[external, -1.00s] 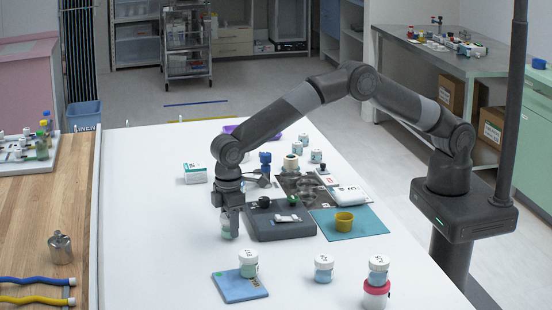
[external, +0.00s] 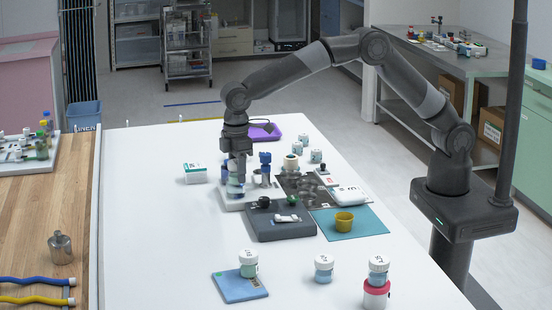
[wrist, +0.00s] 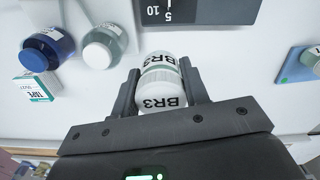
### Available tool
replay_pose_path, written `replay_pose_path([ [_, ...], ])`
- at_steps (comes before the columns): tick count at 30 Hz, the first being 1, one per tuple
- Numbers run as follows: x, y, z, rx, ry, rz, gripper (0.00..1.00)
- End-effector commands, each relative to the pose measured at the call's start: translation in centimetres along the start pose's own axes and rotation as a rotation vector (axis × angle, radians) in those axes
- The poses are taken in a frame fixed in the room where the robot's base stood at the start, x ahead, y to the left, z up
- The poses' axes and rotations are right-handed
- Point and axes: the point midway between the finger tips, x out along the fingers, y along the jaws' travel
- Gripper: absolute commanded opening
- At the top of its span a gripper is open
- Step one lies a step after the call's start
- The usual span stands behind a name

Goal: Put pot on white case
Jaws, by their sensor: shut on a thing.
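My gripper (external: 236,181) is shut on a small white-lidded pot (external: 235,191). In the wrist view the pot (wrist: 161,92) sits between both fingers, with BR3 lettering on it. In the external view it is over or at a low white case (external: 237,205) behind the dark grey slab. I cannot tell whether the pot touches the case. The gripper and pot hide part of the case. A blue-topped bottle (external: 265,163) stands close to the gripper's right.
A dark grey slab (external: 284,234) lies in front of the gripper. A white box (external: 195,173) stands to its left. The left front of the table is clear.

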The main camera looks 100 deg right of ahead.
Motion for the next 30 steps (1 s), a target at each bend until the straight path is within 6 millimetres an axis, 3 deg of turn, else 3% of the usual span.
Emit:
replay_pose_path([
  [5,-1.4,0.9,2.3,0.001,0.003,0.001,0.19],
  [8,-2.5,1.7,4.7,0.003,0.003,0.002,0.19],
  [18,-5.3,3.9,15.2,0.017,0.003,0.002,0.19],
  [30,-5.8,4.3,28.8,0.044,0.004,0.001,0.19],
])
